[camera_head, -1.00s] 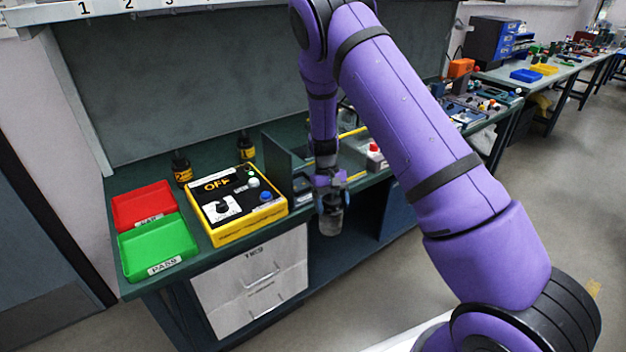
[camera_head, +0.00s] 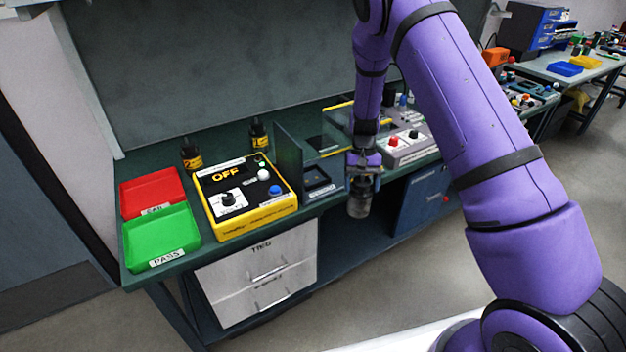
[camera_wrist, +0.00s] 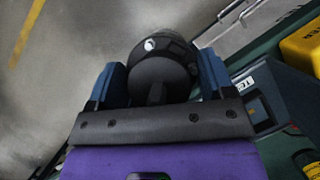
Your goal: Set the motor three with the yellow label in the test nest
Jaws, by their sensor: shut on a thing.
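My gripper (camera_head: 363,178) is shut on a dark cylindrical motor (camera_head: 358,205), which hangs upright in front of the bench edge, clear of the bench. In the wrist view the motor (camera_wrist: 160,70) is a dark round body between the blue fingers of my gripper (camera_wrist: 158,85); I see no label on it. The test nest (camera_head: 322,183), a grey block with a dark recess, sits at the bench front, left of my gripper. Part of it shows in the wrist view (camera_wrist: 255,105), at right. The recess looks empty.
A yellow test box (camera_head: 250,200) reading OFF stands left of the nest, past a green upright panel (camera_head: 288,165). Red (camera_head: 150,192) and green (camera_head: 160,235) trays lie further left. Two yellow-labelled motors (camera_head: 191,155) (camera_head: 259,133) stand behind. A grey button box (camera_head: 405,145) is at right.

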